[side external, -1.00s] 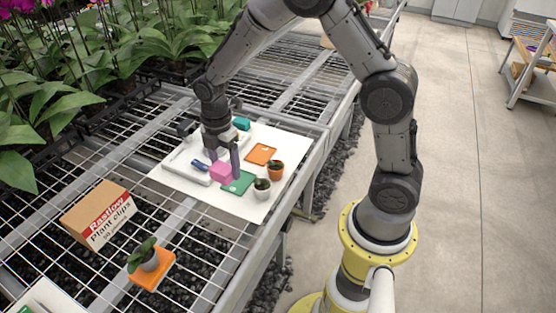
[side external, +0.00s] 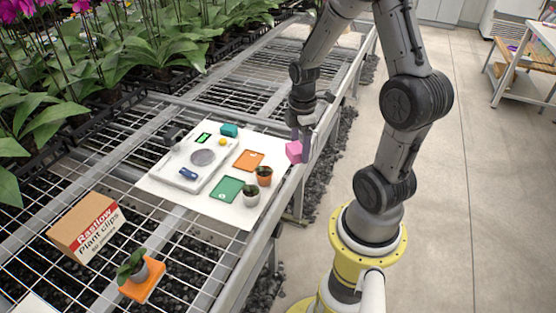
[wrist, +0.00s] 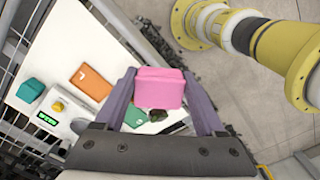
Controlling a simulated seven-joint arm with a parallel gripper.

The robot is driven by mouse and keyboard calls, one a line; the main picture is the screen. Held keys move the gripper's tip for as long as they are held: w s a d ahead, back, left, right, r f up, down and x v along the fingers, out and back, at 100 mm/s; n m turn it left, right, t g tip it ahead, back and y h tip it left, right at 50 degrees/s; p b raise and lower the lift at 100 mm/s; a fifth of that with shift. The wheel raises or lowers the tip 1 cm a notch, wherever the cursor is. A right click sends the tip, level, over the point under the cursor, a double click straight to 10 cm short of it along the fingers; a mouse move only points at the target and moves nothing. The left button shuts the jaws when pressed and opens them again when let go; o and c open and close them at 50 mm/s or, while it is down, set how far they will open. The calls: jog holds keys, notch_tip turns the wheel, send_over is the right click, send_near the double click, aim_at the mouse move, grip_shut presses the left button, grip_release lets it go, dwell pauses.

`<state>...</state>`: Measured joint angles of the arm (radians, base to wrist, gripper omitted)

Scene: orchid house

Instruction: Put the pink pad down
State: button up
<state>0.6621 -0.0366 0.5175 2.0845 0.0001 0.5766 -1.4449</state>
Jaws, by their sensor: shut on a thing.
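The pink pad (side external: 294,151) is a small pink block held in my gripper (side external: 302,146). It hangs in the air by the right edge of the white sheet (side external: 232,218), near the bench's edge. In the wrist view the pink pad (wrist: 160,88) sits between the two purple-grey fingers of my gripper (wrist: 161,90), which are shut on it. The pad's underside and what is directly beneath it are hidden.
A cardboard box (side external: 85,228) and a plant on an orange pad (side external: 146,292) stand nearer on the mesh.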

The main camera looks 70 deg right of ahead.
jog(key=w+d+f, duration=0.3)
jog(key=w+d, duration=0.1)
jog(key=w, duration=0.1)
send_over(279, 164)
jog(key=s, duration=0.1)
jog(key=f, duration=0.2)
jog(key=a+f, duration=0.1)
jog(key=f, duration=0.1)
jog(key=shift+f, duration=0.25)
jog(key=shift+w+d+f, duration=0.35)
jog(key=shift+f, duration=1.8)
jog(key=shift+f, duration=0.1)
jog(key=o, duration=1.1)
jog(key=shift+c, duration=0.2)
